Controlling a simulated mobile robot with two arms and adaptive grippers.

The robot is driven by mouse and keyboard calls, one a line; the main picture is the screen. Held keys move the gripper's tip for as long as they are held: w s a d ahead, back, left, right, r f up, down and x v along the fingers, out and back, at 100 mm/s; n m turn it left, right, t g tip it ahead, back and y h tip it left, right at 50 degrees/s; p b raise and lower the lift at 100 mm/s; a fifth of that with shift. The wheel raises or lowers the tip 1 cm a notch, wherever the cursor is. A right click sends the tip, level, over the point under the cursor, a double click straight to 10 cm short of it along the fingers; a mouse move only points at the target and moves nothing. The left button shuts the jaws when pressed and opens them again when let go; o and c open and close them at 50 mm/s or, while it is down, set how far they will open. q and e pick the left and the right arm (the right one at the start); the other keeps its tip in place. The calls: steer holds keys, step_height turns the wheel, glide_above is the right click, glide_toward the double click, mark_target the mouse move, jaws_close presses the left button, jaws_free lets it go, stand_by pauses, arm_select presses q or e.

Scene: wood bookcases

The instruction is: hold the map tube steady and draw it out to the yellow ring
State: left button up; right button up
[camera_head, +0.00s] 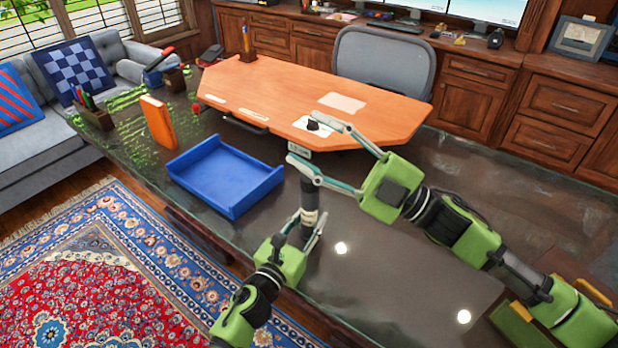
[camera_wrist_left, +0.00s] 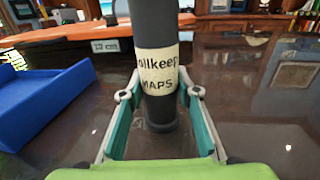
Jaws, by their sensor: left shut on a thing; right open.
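The map tube (camera_head: 308,192) is a dark cylinder standing upright over the dark glossy tabletop. That end is partly hidden by the lower finger. I cannot make out a yellow ring in either view.
A blue open tray (camera_head: 225,180) lies left of the tube. An orange desk section (camera_head: 300,95) with a grey chair (camera_head: 385,62) is behind. An orange book (camera_head: 158,122) and a pen holder (camera_head: 93,115) stand at left. The tabletop right of the tube is mostly bare beneath my right arm.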

steer(key=w+d+f+m+t+h, duration=0.2)
steer(key=d+f+m+t+h, duration=0.35)
steer(key=f+m, duration=0.5)
steer(key=m+h, duration=0.3)
steer(key=m, duration=0.3)
glide_toward(317, 184)
steer(key=shift+g, duration=0.25)
steer(key=x, duration=1.2)
steer(key=shift+w+a+r, duration=0.1)
steer(key=shift+w+a, duration=0.05)
steer(key=shift+w, duration=0.1)
